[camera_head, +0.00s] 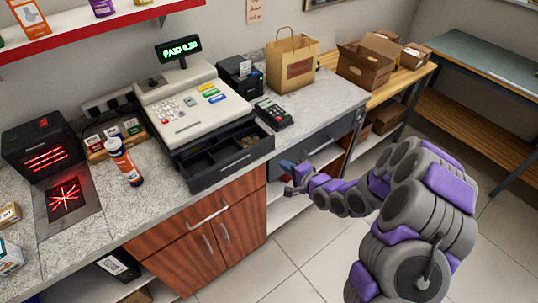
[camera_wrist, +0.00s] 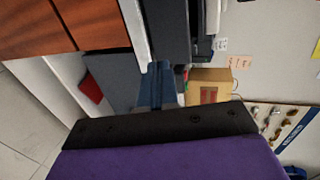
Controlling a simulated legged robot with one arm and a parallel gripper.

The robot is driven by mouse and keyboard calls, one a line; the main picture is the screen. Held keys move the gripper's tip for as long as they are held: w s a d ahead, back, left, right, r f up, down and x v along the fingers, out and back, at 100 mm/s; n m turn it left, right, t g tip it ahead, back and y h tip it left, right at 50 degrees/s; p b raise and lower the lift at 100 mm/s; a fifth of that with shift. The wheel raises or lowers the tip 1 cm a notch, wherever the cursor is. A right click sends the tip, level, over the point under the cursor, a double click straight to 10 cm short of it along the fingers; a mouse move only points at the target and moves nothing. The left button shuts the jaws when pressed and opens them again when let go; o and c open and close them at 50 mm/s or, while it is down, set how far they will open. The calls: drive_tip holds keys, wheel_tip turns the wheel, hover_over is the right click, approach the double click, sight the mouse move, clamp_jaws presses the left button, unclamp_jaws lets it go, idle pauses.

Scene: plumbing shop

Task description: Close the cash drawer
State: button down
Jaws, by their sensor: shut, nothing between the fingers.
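The cash drawer (camera_head: 232,171) is a black tray under the white cash register (camera_head: 193,100). It is pulled out, with its compartments showing and its front past the counter edge. My gripper (camera_head: 284,168) is to the right of the drawer's front, in front of the counter and at about drawer height in the head view. Its fingers are shut and hold nothing. In the wrist view the blue-grey fingers (camera_wrist: 157,84) show above my purple and black wrist. A dark shape at the top of that view (camera_wrist: 168,30) looks like the drawer. I cannot tell whether the fingers touch it.
A card terminal (camera_head: 273,114) and a black printer (camera_head: 240,75) stand right of the register. A paper bag (camera_head: 292,62) and cardboard boxes (camera_head: 368,62) are farther back. An orange and white bottle (camera_head: 124,161) stands left of the drawer. The tiled floor in front is clear.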

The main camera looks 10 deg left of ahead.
sight(246, 131)
drive_tip(key=x, duration=0.3)
drive_tip(key=b+x, duration=0.1)
drive_tip(key=x, duration=0.2)
drive_tip(key=a+r+x, duration=0.1)
drive_tip(key=x, duration=0.2)
drive_tip(key=shift+a+f, duration=0.2)
drive_tip(key=shift+a, duration=0.05)
drive_tip(key=shift+w+d+r+b, duration=0.1)
drive_tip(key=shift+w+d+b, duration=0.1)
drive_tip(key=shift+d+b, duration=0.1)
drive_tip(key=shift+d+r, duration=0.15)
drive_tip(key=shift+d, duration=0.2)
drive_tip(key=shift+w+a, duration=0.1)
drive_tip(key=shift+a, duration=0.4)
drive_tip(key=w+a+p, duration=0.3)
drive_tip(key=w+a, duration=0.1)
drive_tip(key=w+a+p, duration=0.3)
drive_tip(key=w+a, duration=0.1)
drive_tip(key=shift+a, duration=0.5)
drive_tip(key=shift+a+r, duration=0.15)
drive_tip(key=shift+s, duration=0.1)
